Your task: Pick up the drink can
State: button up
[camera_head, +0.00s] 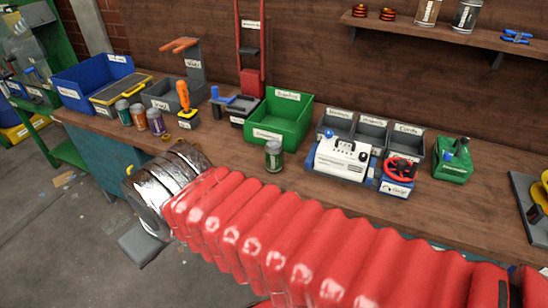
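A small can (273,156) with a silver top and greenish body stands upright on the bench, in front of the green bin. Three more small cans stand in a row farther left: a greenish one (123,112), an orange-brown one (139,117) and a purplish-brown one (157,122). The labels are too small to read, so I cannot tell which is the drink can. My red ribbed arm crosses the foreground to a metal wrist. My gripper (140,243) shows only as a grey block at lower left, beyond the bench's front edge, apart from all the cans. Its fingertips are not clear.
The wooden bench (225,160) holds a green bin (282,138), blue bin (82,88), grey bins (373,138), white device (341,160), red-wheeled valve (400,168) and orange-handled tool (185,105). Bare wood surrounds the single can's left side. A shelf (440,36) hangs above.

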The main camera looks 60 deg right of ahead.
aim_at(274, 157)
jog(key=i, duration=1)
